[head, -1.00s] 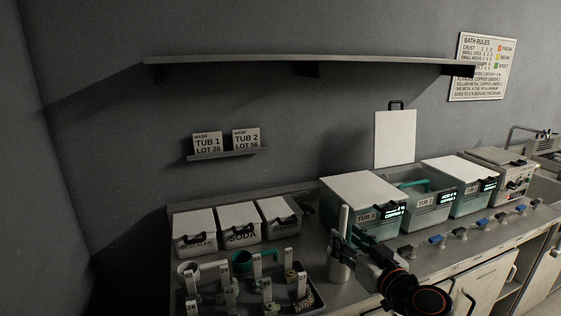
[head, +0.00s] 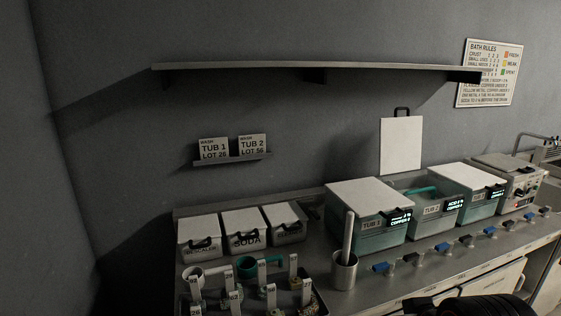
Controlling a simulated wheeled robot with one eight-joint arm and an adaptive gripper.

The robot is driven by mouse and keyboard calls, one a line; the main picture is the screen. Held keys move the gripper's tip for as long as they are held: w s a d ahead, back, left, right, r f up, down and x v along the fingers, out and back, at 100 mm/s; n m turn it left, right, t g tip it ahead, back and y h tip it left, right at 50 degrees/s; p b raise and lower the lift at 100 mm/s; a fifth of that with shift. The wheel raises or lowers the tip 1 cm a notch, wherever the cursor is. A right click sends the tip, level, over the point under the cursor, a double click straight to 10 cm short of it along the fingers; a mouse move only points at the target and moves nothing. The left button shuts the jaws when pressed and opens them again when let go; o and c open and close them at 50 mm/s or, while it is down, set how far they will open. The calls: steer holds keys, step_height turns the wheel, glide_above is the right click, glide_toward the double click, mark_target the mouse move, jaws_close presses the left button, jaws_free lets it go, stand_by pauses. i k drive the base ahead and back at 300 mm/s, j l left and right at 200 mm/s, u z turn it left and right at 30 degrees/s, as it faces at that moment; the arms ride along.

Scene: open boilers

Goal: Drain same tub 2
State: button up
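Tub 2 (head: 432,210) is the middle grey tub on the counter, between tub 1 and another lidded tub. Its top is open, and a teal handle-like piece (head: 418,191) shows at its rim. A small lit readout (head: 455,204) sits on its front corner, too small to read. I cannot tell which valve serves tub 2 or whether any is open. A dark part of my arm shows at the bottom right; my gripper's fingers are out of view.
Tub 1 (head: 368,216) has a white lid on. A metal cup with a rod (head: 344,268), lidded bins (head: 243,230) and a tray of tagged pieces stand to the left. A shelf (head: 310,66) overhangs the back.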

mark_target(471, 237)
steer(key=l+z, duration=0.4)
steer(key=l, duration=1)
steer(key=k, duration=0.05)
